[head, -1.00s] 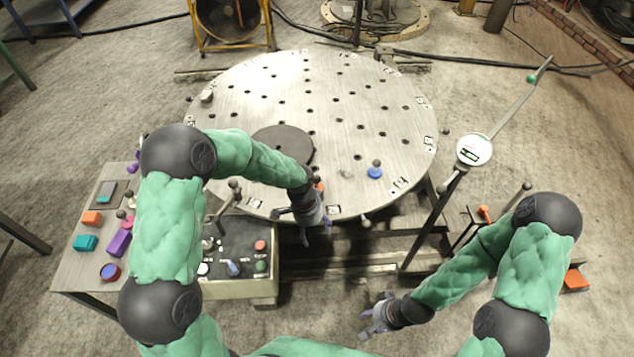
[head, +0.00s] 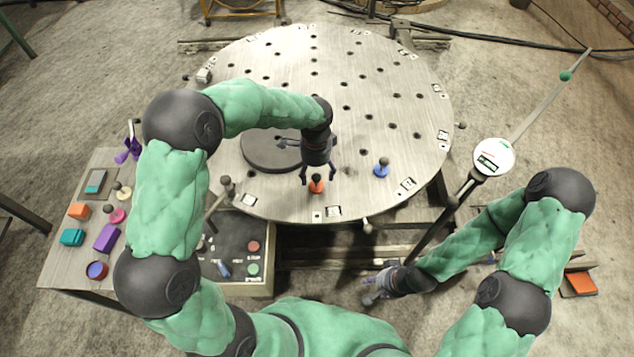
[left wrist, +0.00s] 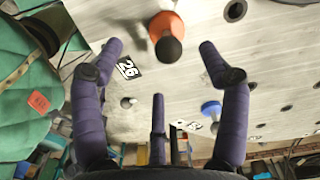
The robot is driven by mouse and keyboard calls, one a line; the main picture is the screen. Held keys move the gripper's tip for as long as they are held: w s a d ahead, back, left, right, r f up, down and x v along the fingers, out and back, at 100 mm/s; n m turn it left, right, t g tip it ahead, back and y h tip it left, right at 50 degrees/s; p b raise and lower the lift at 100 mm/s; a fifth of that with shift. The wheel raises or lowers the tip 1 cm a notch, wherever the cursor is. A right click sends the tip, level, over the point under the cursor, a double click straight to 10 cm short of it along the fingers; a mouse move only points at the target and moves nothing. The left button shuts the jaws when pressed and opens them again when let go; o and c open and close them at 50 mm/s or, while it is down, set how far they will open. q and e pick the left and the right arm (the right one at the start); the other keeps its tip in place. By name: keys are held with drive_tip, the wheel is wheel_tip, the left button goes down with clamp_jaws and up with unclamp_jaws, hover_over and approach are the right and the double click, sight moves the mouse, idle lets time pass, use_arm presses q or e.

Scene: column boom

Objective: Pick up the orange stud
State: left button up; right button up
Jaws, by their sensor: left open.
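The orange stud (head: 317,187) stands on the round perforated table (head: 370,90) near its front edge, with a dark ball on top. My left gripper (head: 318,178) is open just above and behind it in the head view. In the left wrist view the orange stud (left wrist: 163,27) shows beyond the fingertips of my left gripper (left wrist: 158,70), between the two outer fingers and apart from them. A blue stud (head: 381,170) stands to the right on the same table. My right gripper (head: 372,288) hangs low in front of the table, away from the studs; its finger opening is unclear.
A dark round disc (head: 262,152) lies on the table left of my left gripper. A control box (head: 238,272) stands at the table's front left. A side table (head: 70,262) holds several coloured parts. A gauge on a pole (head: 493,156) stands at right.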

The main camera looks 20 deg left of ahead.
sight(317, 185)
use_arm(q)
wheel_tip(317, 185, down, 3)
drive_tip(key=shift+w+b, duration=0.15)
drive_tip(key=shift+b, duration=0.2)
drive_tip(key=f+b, duration=0.1)
drive_tip(key=f, duration=0.2)
drive_tip(key=f+b, duration=0.1)
drive_tip(key=f, duration=0.1)
drive_tip(key=shift+w+b, duration=0.3)
drive_tip(key=shift+w, duration=0.05)
drive_tip(key=shift+r, duration=0.1)
drive_tip(key=c, duration=1.3)
